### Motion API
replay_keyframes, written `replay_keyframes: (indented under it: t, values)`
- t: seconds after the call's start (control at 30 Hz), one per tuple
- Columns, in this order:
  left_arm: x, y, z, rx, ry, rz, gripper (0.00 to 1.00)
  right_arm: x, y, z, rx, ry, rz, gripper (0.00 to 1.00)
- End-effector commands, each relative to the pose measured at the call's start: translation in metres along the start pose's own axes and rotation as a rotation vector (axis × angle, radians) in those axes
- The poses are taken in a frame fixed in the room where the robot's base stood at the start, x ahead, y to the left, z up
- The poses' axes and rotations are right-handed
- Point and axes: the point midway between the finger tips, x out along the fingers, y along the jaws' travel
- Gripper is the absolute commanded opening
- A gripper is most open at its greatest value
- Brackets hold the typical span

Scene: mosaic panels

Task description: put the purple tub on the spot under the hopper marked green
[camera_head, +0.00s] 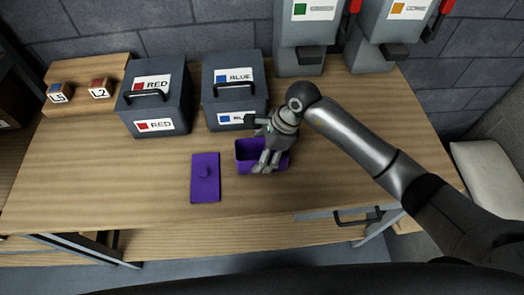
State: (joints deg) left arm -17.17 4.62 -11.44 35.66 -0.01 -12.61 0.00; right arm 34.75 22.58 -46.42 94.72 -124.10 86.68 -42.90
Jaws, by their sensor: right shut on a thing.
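The purple tub (245,150) stands open on the wooden table, just in front of the blue-labelled box. My right gripper (266,167) reaches down over it from the right and is shut on the tub; the fingers hide part of its inside and front wall. I cannot tell whether the tub is lifted off the table. The hopper with the green square on its label (299,38) stands at the back, behind and to the right of the tub. The spot under its spout is partly out of clear sight. My left gripper is not in view.
A purple lid (205,180) lies left of the tub. Two grey boxes, red-labelled (157,100) and blue-labelled (233,85), stand behind. An orange-marked hopper (383,35) is at back right. Small blocks sit on a wooden shelf (85,72). Table (100,185) front left is clear.

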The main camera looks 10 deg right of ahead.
Motion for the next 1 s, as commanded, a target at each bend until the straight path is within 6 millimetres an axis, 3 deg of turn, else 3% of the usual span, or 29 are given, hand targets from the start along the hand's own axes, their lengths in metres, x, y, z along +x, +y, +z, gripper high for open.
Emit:
replay_keyframes:
  t: [0.13,0.17,0.3,0.77,1.0]
  values:
    - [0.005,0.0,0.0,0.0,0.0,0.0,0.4,0.004,0.0,-0.002,0.0,0.0,0.0,0.38]
    - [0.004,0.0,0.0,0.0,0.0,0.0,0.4,0.003,0.0,-0.001,0.0,0.0,0.0,0.65]
    - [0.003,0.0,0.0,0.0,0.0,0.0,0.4,0.002,0.0,-0.001,0.0,0.0,0.0,0.83]
    - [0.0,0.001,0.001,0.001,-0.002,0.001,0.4,-0.003,-0.001,0.0,0.0,0.0,-0.001,0.84]
    - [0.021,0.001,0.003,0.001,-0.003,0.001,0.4,-0.046,-0.002,-0.002,-0.003,0.001,-0.008,0.84]
